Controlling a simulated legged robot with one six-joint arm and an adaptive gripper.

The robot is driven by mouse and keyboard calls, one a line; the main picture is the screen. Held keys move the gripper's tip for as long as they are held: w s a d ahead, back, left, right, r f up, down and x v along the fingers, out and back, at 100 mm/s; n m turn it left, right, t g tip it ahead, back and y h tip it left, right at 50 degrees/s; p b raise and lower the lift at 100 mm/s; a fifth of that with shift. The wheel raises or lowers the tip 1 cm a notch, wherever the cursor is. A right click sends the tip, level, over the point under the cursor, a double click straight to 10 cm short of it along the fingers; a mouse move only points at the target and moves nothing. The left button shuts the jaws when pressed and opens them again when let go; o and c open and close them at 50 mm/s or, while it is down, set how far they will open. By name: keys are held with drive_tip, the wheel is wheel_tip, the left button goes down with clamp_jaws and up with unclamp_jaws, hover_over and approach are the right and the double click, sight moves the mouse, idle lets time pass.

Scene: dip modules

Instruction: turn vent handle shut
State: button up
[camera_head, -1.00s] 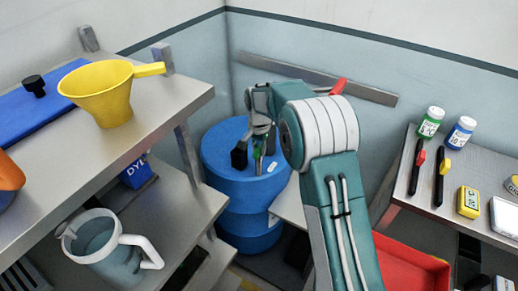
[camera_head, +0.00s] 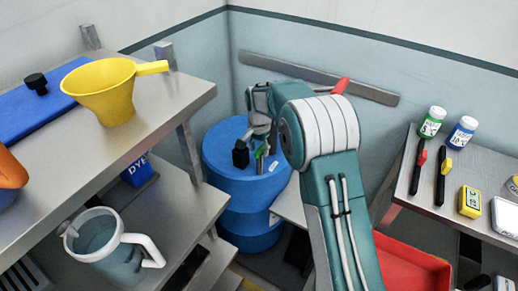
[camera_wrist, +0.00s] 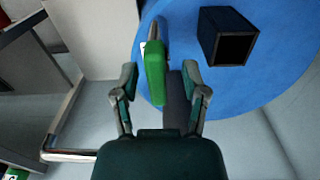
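The green vent handle (camera_wrist: 155,75) sits on top of the blue drum (camera_wrist: 275,85). In the wrist view it lies lengthwise between my fingers, with a gap visible on each side. In the head view the handle (camera_head: 261,151) is small and partly hidden by my gripper (camera_head: 258,140), which is over the drum (camera_head: 225,185). My gripper (camera_wrist: 159,75) is open, its two fingertips apart on either side of the handle. The exact height of the fingers relative to the handle is hard to tell.
A dark square open-topped block (camera_wrist: 228,38) stands on the drum near the handle; it also shows in the head view (camera_head: 240,154). A metal shelf (camera_head: 165,115) with a yellow funnel (camera_head: 108,92) is at left. A bench (camera_head: 415,190) with tools is at right.

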sight(259, 148)
wheel_tip(259, 148, up, 12)
idle(0.6)
drive_tip(key=s+d+r+n+t, duration=0.1)
drive_tip(key=s+d+r+n, duration=0.1)
drive_tip(key=s+d+r, duration=0.35)
drive_tip(key=s+d+r+n+t, duration=0.1)
drive_tip(key=s+d+r+t, duration=0.15)
drive_tip(key=s+r, duration=0.65)
drive_tip(key=s+d+f+n+t, duration=0.1)
drive_tip(key=s+d+f+n, duration=0.1)
drive_tip(key=s, duration=0.8)
drive_tip(key=s+d+f+n+t, duration=0.1)
drive_tip(key=s+f, duration=0.3)
drive_tip(key=s, duration=0.7)
drive_tip(key=shift+s+d+f+n, duration=0.2)
drive_tip(key=shift+d+n, duration=0.2)
drive_tip(key=shift+d, duration=0.3)
